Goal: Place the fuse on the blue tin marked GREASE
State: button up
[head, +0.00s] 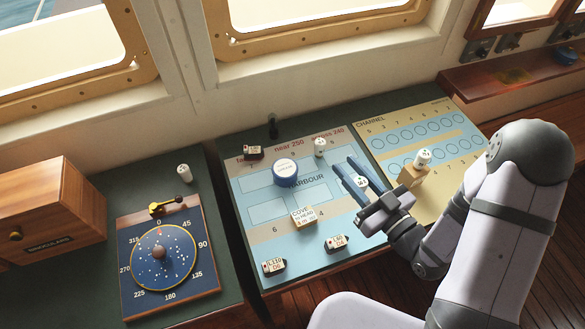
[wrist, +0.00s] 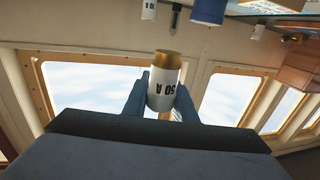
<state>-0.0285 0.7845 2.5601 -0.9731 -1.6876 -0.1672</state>
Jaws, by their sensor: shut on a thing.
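My gripper (head: 354,176) is shut on a white fuse (head: 361,182), held above the right part of the blue harbour chart. In the wrist view the fuse (wrist: 163,88) has a gold cap and the marking 50 A, and sits between the two blue fingers (wrist: 162,100). The blue tin (head: 285,172) stands on the chart to the left of my gripper, apart from the fuse. Its lid has a pale round label, too small to read. The tin also shows at the top of the wrist view (wrist: 208,12).
Another white fuse (head: 320,147) stands near the chart's back edge, between tin and gripper. A wooden block (head: 413,176) bears a white cylinder (head: 422,158) at right. A COVE block (head: 303,217) and several small labelled pieces lie on the chart. A compass board (head: 165,258) is at left.

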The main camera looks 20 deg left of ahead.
jog(key=s+a+r+n+g+y+b, duration=0.1)
jog(key=s+a+n+g+y+b, duration=0.2)
jog(key=a, duration=0.5)
notch_tip(320, 180, up, 8)
jog(key=n+g+b, duration=0.2)
jog(key=g+b, duration=0.1)
jog(key=g, duration=0.2)
send_over(285, 170)
jog(key=s+a, duration=0.3)
jog(key=s, duration=0.1)
jog(key=w+a+f+t, duration=0.1)
jog(key=w+f, duration=0.2)
jog(key=w, duration=0.2)
jog(key=shift+w+f+m+t, duration=0.15)
jog(key=shift+w+m+t, duration=0.05)
jog(key=shift+m+t, duration=0.1)
notch_tip(285, 170, down, 10)
jog(key=p, duration=0.1)
jog(key=shift+p, duration=0.3)
